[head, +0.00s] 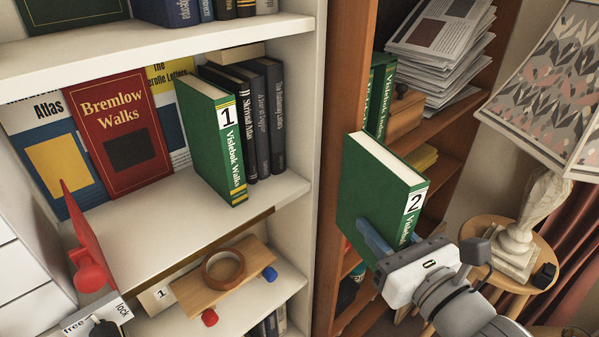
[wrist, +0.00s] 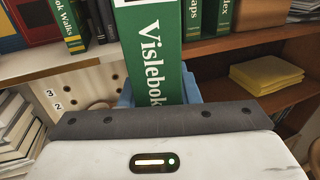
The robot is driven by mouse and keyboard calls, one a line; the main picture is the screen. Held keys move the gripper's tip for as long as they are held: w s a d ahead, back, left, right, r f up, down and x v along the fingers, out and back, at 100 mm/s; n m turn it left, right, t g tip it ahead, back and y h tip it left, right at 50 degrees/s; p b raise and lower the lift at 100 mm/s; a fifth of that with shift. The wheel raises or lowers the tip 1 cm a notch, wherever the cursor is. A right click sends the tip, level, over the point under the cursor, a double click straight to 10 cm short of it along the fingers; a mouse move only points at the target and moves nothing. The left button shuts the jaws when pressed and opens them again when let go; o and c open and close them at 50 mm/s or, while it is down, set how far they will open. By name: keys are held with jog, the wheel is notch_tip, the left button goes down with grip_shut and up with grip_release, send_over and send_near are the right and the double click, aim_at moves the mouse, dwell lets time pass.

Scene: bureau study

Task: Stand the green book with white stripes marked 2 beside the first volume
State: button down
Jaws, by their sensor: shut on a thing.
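The green book marked 2 (head: 375,190) is upright and slightly tilted in the head view, held in the air in front of the brown bookcase. Its spine also fills the middle of the wrist view (wrist: 150,50). My gripper (head: 375,240) is shut on its lower part, with blue fingers (wrist: 190,88) at its sides. The first volume, a green book marked 1 (head: 212,140), stands on the white shelf (head: 150,225), left of the held book and apart from it. It also shows at the upper left of the wrist view (wrist: 66,22).
Dark books (head: 262,120) stand right of the first volume. Left of it is bare shelf in front of face-out books such as the red Bremlow Walks (head: 118,130). A red plate with a knob (head: 88,245) stands at the shelf's left. A white upright panel (head: 312,120) edges the shelf. A lamp (head: 550,90) is at right.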

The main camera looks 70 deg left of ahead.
jog(key=s+r+n+g+p, duration=0.1)
jog(key=s+r+g, duration=0.15)
jog(key=s, duration=0.35)
jog(key=s+r+n+g+h+p, duration=0.1)
jog(key=s+r, duration=0.3)
jog(key=s, duration=0.3)
jog(key=s+r+n+g+p, duration=0.1)
jog(key=s+r+n+g, duration=0.15)
jog(key=s, duration=0.35)
jog(key=shift+m+t, duration=0.3)
jog(key=shift+m, duration=0.15)
jog(key=shift+f+p+x, duration=0.5)
jog(key=shift+p+x, duration=0.15)
jog(key=shift+x, duration=2.25)
jog(key=shift+f+p+x, duration=0.5)
jog(key=shift+p+x, duration=0.1)
jog(key=shift+x, duration=2.35)
jog(key=shift+f+p+x, duration=0.5)
jog(key=shift+p+x, duration=0.15)
jog(key=shift+x, duration=2.25)
jog(key=shift+s, duration=0.15)
jog(key=shift+f, duration=0.2)
jog(key=c, duration=1.1)
grip_release()
